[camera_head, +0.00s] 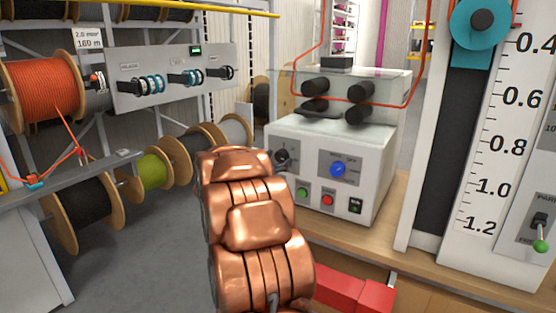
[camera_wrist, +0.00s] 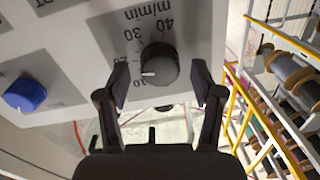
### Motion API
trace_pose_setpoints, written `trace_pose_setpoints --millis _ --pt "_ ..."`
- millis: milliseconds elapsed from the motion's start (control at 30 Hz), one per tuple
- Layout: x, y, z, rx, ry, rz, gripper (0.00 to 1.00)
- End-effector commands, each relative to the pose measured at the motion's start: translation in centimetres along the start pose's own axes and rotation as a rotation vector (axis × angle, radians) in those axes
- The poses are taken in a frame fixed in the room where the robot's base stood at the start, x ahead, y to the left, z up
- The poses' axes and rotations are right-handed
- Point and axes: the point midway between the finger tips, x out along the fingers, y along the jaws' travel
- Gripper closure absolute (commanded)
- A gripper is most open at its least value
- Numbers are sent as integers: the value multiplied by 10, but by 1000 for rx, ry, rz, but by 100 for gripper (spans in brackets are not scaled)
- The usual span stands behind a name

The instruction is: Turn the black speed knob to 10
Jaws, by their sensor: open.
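The black speed knob (camera_wrist: 160,62) is between the open fingers of my gripper (camera_wrist: 161,78) in the wrist view, with a gap on each side. Its white pointer line faces left in that upside-down view. The m/min scale (camera_wrist: 148,18) shows 40, 30 and 10; the left finger covers part of the scale, so the exact reading is unclear. In the head view the knob (camera_head: 283,156) is at the left of the white machine's front (camera_head: 315,143), just past my copper-coloured arm, which hides most of the gripper.
A blue knob (camera_head: 338,169) sits right of the speed knob. Below are a green button (camera_head: 303,192), a red button (camera_head: 327,199) and a black switch (camera_head: 355,205). An orange cable runs through black rollers (camera_head: 315,87) above. Cable reels stand at left; a tall scale board (camera_head: 480,150) stands right.

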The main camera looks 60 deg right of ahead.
Motion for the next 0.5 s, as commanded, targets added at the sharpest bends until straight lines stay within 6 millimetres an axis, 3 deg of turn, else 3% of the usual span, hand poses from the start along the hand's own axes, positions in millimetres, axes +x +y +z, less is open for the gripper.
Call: trace_pose_setpoints --millis 333,500 --pt "5 0 1 -2 -1 -1 33" --pt "4 0 1 -1 -1 -1 49"
